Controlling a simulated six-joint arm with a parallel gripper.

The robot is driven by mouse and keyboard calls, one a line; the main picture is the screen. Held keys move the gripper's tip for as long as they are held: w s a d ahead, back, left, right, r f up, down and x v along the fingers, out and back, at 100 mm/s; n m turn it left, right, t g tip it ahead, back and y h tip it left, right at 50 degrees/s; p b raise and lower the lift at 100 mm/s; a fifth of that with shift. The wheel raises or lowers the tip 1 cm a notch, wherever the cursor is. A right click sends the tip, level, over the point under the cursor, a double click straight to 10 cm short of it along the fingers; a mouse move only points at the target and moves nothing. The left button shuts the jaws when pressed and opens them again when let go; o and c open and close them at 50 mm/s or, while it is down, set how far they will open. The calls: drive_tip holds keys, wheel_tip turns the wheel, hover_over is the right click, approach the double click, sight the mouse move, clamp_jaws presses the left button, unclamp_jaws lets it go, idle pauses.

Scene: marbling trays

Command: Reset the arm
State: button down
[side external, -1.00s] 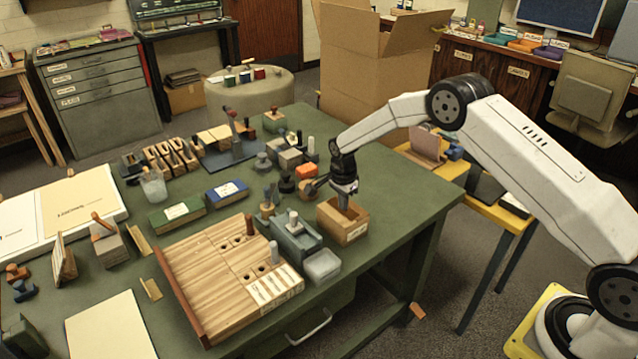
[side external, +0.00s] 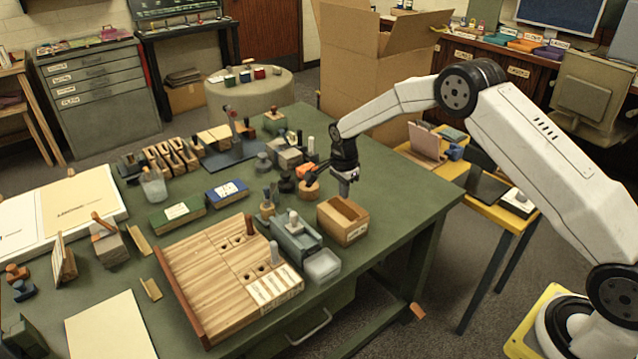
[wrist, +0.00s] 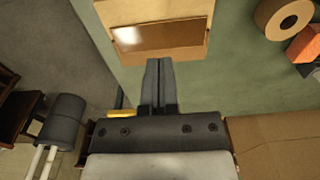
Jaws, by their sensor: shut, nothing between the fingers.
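My gripper (side external: 345,190) is shut and empty, pointing down just above and behind an open-topped wooden box (side external: 343,221) near the right edge of the green table (side external: 405,205). In the wrist view, the shut fingers (wrist: 158,85) are side by side below the wooden box (wrist: 150,14), whose dark opening shows. The fingertips appear apart from the box.
A round wooden piece (side external: 309,189) stands left of my gripper. A large cardboard box (side external: 365,75) rises behind. The table's right corner is bare.

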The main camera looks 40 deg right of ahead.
drive_tip(key=shift+r, duration=0.5)
drive_tip(key=shift+s+a+r+n, duration=0.1)
drive_tip(key=shift+s+r+n, duration=0.15)
drive_tip(key=shift+r+n, duration=0.1)
drive_tip(key=s+a+r+n+t, duration=0.1)
drive_tip(key=s+r+n, duration=0.2)
drive_tip(key=s, duration=0.6)
drive_tip(key=s+a+r+n, duration=0.2)
drive_tip(key=s+r+n, duration=0.1)
drive_tip(key=s+n, duration=0.5)
drive_tip(key=s+a+r+n+t, duration=0.1)
drive_tip(key=s+a+r+n, duration=0.1)
drive_tip(key=s+n, duration=0.4)
drive_tip(key=s+r, duration=0.1)
drive_tip(key=s, duration=0.4)
drive_tip(key=shift+s+a+r+t+y, duration=0.15)
drive_tip(key=shift+s+r+t+y, duration=0.1)
drive_tip(key=shift+r+t+y, duration=0.05)
